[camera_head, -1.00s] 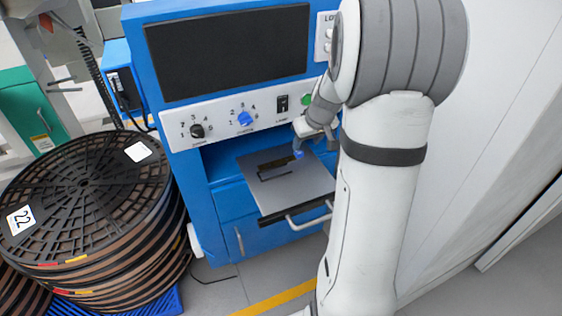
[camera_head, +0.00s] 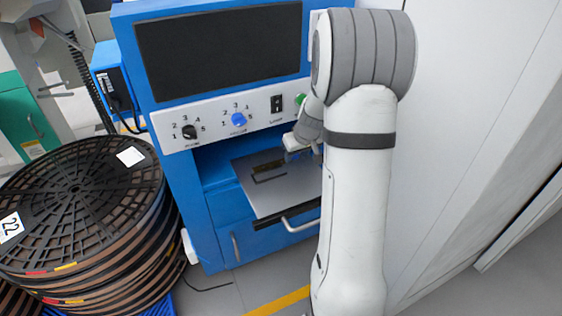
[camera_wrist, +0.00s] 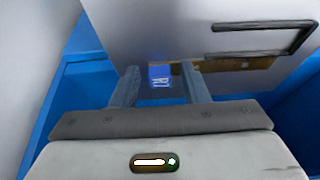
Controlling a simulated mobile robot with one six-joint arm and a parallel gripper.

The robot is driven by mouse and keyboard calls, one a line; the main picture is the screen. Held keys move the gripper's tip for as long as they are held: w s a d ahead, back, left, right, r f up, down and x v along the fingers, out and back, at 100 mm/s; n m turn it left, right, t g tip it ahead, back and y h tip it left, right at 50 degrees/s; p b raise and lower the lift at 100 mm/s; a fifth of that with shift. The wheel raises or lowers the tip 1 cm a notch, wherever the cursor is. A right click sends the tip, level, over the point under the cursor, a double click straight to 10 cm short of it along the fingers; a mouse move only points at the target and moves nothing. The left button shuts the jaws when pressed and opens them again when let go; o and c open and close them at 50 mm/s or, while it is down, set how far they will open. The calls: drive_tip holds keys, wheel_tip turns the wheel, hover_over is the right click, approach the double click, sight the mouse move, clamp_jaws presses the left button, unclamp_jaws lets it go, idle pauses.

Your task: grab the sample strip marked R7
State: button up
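The sample strip marked R7 shows in the wrist view as a blue tab (camera_wrist: 160,76) with white lettering that looks like R7, seen at an angle. A brown strip (camera_wrist: 240,64) runs right from near the tab, partly behind a finger. My gripper (camera_wrist: 160,85) is open, with one finger on each side of the tab and a gap to both. In the head view my gripper (camera_head: 303,152) is over the right side of the grey tray (camera_head: 290,193), and I cannot make out the blue tab there.
The tray has a dark rectangular frame (camera_wrist: 262,40) and sits in the blue machine (camera_head: 230,208) under its black screen (camera_head: 220,52) and knob panel. Stacked black reels (camera_head: 80,205) stand left. A white wall (camera_head: 465,120) is close on the right.

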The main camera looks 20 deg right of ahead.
drive_tip(key=c, duration=0.8)
drive_tip(key=shift+r, duration=0.1)
drive_tip(key=shift+c, duration=0.2)
